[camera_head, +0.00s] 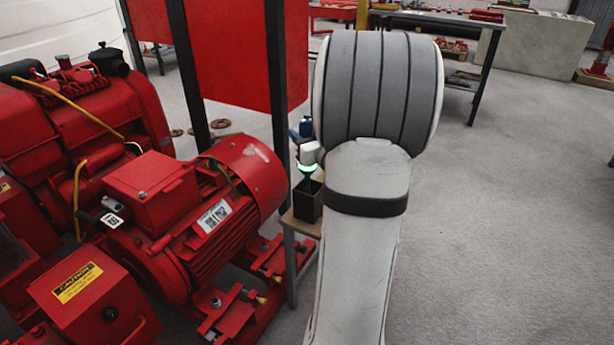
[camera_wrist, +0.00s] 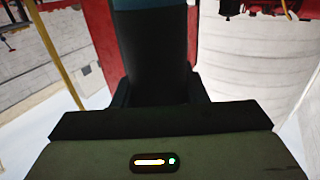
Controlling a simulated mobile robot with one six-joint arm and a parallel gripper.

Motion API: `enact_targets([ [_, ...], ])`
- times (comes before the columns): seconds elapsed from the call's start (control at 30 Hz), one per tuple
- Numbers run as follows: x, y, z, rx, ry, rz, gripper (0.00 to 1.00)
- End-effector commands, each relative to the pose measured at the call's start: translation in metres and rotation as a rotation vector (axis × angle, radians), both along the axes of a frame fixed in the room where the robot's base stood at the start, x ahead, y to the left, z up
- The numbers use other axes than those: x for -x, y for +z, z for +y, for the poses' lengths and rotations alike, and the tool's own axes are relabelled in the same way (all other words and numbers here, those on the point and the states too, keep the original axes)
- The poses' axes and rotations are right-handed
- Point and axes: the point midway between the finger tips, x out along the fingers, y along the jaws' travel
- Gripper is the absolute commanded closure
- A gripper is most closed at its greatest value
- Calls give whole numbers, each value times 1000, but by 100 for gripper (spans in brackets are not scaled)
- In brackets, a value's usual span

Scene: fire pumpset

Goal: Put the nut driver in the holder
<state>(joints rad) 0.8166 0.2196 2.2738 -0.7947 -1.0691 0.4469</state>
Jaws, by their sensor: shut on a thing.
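My gripper (camera_wrist: 158,92) is shut on the nut driver (camera_wrist: 154,50), which shows in the wrist view as a thick dark cylinder with a teal band at the top edge. Its far end is out of the frame. In the head view my gripper (camera_head: 307,184) is a small dark shape below a green-lit ring, pointing down. The holder (camera_head: 309,208) looks like a dark open-topped box on a small wooden shelf. My gripper is at or just above its opening; I cannot tell whether the nut driver is inside. The nut driver cannot be made out in the head view.
The wooden shelf (camera_head: 300,225) is narrow and sits beside a dark frame post (camera_head: 280,120). A red motor (camera_head: 205,205) stands close on the left, with a red panel (camera_head: 235,50) behind. My arm hides the area right of the holder. Open floor (camera_head: 500,220) lies farther right.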

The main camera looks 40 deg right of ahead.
Motion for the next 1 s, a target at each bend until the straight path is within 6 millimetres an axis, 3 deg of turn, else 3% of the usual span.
enact_targets([
  [0.03, 1, -12, -2, -1, -2, -1, 93],
  [0.23, 3, -30, -4, 0, -9, -1, 93],
  [0.47, 3, -66, -5, 0, -11, -2, 93],
  [0.9, 3, -72, -6, 3, -12, -3, 93],
  [0.93, 4, -72, -6, 1, -12, 0, 59],
  [1.0, 4, -72, -6, 1, -12, 0, 53],
])
